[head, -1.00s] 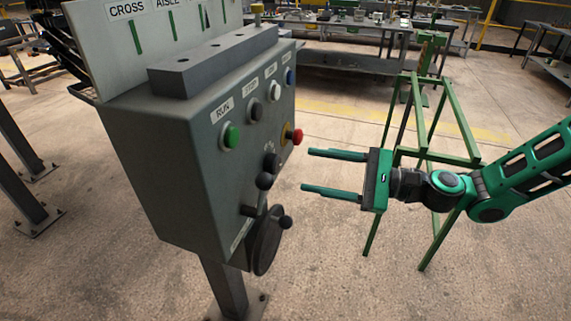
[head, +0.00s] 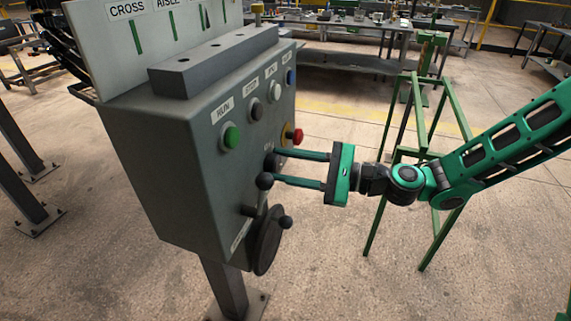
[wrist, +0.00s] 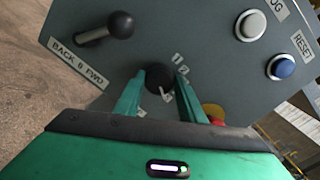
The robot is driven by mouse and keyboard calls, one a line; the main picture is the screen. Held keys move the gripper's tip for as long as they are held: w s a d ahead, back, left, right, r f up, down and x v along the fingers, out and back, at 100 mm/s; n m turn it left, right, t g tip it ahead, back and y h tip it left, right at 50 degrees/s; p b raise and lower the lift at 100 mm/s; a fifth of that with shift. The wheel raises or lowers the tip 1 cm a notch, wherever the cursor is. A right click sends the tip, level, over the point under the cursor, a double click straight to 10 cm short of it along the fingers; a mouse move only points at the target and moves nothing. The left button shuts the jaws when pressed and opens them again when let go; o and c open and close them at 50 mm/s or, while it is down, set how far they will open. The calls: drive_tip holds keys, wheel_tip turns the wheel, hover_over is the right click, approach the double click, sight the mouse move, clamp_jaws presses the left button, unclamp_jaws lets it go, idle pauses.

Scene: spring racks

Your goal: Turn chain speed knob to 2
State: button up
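The chain speed knob (wrist: 158,78) is a dark round knob with a white pointer line, on the face of the grey control box. In the wrist view the pointer slants toward the lower right, and the dial marks around it are partly hidden. My gripper (head: 273,168) is at the box face, with one green finger on each side of the knob. In the wrist view my gripper (wrist: 160,85) has its fingertips very close to the knob's sides. I cannot tell whether they touch it. In the head view the knob (head: 270,160) is at the fingertips.
A black ball-ended lever (head: 265,181) stands close to my lower finger. A red button (head: 297,136) is just above my fingers. The green button (head: 231,137) and a handwheel (head: 267,243) are on the same face. A green frame (head: 440,235) stands behind my arm.

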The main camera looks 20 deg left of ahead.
drive_tip(key=shift+c, duration=1.3)
drive_tip(key=n, duration=0.3)
drive_tip(key=shift+n, duration=0.4)
drive_tip(key=n, duration=0.4)
drive_tip(key=shift+s+h, duration=0.1)
drive_tip(key=shift+h, duration=0.2)
drive_tip(key=n, duration=0.5)
drive_tip(key=shift+f+t, duration=0.1)
drive_tip(key=shift+t, duration=0.3)
drive_tip(key=shift+s+f+n, duration=0.1)
drive_tip(key=shift+s+n, duration=0.05)
drive_tip(key=shift+n, duration=1.85)
drive_tip(key=shift+d, duration=0.1)
